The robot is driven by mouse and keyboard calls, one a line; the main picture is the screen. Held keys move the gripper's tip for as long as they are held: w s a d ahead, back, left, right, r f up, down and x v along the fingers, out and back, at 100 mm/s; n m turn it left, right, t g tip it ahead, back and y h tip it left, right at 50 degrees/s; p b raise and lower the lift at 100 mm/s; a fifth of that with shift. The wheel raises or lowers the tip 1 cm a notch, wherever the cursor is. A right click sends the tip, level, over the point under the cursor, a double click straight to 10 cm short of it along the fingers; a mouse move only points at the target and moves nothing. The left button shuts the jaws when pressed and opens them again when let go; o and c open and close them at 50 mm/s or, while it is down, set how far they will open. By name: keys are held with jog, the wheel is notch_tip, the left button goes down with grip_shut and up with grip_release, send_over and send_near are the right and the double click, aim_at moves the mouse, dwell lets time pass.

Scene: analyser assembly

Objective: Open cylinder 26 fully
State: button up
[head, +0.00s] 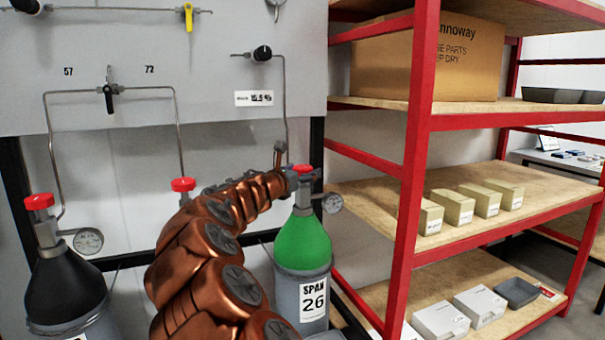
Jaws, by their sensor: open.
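Cylinder 26 (302,262) stands upright right of centre, with a green shoulder, a grey body and a label reading "SPAN 26". Its red valve handwheel (303,168) is on top, with a round gauge (332,203) on the right side. My copper-coloured arm reaches up from the bottom to the valve. My gripper (288,168) is small in view at the left side of the red handwheel, open. I cannot tell whether it touches the wheel. My arm hides part of the cylinder's left side.
A black-shouldered cylinder (65,287) with a red handwheel (39,201) stands at left. Another red handwheel (183,184) shows behind my arm. Thin pipes run up to a grey panel (200,60). A red-framed shelf (411,150) with boxes stands close on the right.

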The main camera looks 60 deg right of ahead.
jog(key=shift+c, duration=0.2)
jog(key=c, duration=1.1)
jog(key=shift+c, duration=0.2)
